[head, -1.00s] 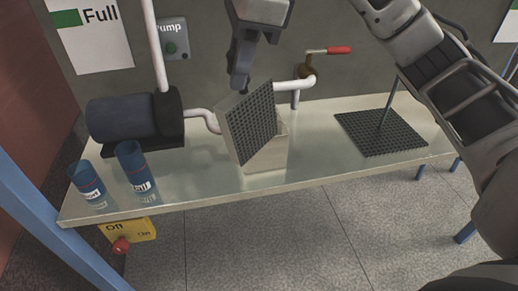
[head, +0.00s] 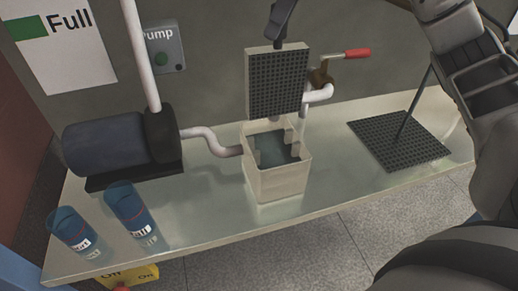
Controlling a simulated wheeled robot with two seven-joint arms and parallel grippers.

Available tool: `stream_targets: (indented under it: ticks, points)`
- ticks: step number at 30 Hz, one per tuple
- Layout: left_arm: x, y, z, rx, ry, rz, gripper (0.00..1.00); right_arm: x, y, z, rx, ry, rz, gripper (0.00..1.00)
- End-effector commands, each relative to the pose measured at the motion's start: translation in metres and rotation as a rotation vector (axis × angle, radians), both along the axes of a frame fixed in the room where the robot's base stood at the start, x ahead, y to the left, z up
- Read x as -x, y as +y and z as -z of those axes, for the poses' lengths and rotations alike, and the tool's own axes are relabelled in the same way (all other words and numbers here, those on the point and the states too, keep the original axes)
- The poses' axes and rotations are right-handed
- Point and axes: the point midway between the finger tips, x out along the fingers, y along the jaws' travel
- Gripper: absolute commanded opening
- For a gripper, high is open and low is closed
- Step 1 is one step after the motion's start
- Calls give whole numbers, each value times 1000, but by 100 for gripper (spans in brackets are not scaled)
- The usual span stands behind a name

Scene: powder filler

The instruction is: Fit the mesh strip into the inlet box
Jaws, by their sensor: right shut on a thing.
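The mesh strip (head: 276,82) is a pale, thick-edged panel with a dark grid face. It hangs nearly upright above and behind the opening of the inlet box. The inlet box (head: 277,182) is a cream, open-topped box on the bench, with notched inner walls and a bluish inside. The strip's lower edge looks apart from the box's rim, though its exact depth is hard to tell. My left gripper is not in view.
A white pipe (head: 213,139) joins the box to a dark pump (head: 115,145) at left. A red-handled valve (head: 335,56) is behind right. Two blue cups (head: 130,208) stand front left. A dark grid mat (head: 410,150) with a rod lies right. Bare bench (head: 335,165) lies between.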

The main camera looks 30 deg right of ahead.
Motion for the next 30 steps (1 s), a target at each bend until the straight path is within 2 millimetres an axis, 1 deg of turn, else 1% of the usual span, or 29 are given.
stream_targets:
  ticks: [2,5,12,15,18,23,27,30]
  points:
    - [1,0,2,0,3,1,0,0,0,9,1,4,1,0]
    - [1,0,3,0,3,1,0,1,-1,30,3,8,1,0]
    - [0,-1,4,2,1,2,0,1,-1,94,3,9,1,0]
    - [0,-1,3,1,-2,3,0,1,-1,115,2,6,0,0]
    - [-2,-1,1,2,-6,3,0,0,-1,128,2,4,1,0]
    - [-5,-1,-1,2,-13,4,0,-1,-1,140,1,2,0,0]
    - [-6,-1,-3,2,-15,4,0,0,-1,161,2,5,-1,0]
    - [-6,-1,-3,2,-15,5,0,0,-1,171,1,2,0,0]
